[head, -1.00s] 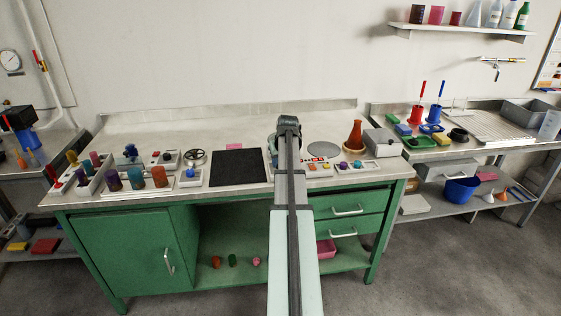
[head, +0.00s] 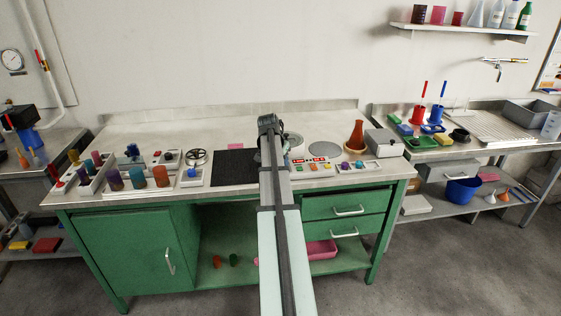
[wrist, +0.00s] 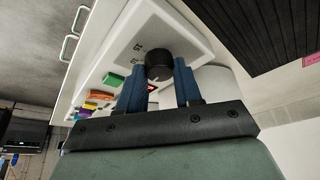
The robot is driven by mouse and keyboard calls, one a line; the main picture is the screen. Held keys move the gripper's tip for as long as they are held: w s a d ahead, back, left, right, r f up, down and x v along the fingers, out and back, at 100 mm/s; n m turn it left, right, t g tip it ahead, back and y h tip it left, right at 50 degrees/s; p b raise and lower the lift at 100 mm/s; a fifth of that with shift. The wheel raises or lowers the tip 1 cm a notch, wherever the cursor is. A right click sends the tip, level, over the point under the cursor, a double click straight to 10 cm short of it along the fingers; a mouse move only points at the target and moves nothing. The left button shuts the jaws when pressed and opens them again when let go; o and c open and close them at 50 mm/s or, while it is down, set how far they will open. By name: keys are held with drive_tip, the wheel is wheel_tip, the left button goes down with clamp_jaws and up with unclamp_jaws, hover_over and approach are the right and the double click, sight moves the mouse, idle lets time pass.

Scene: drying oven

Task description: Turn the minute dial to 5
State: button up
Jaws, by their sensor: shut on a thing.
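In the wrist view my gripper (wrist: 158,85) has two blue fingers, one on each side of a round black dial (wrist: 158,65). It is shut on this dial. A small red spot shows between the fingers below the dial. In the head view my arm hides the gripper and the dial.
A brown flask (head: 356,136) and a grey box (head: 384,143) stand further right.

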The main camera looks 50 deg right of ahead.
drive_tip(key=shift+m, duration=0.6)
drive_tip(key=o, duration=1)
drive_tip(key=v, duration=1.3)
drive_tip(key=shift+w+a+r, duration=0.1)
drive_tip(key=shift+w+r, duration=0.15)
drive_tip(key=shift+r, duration=0.15)
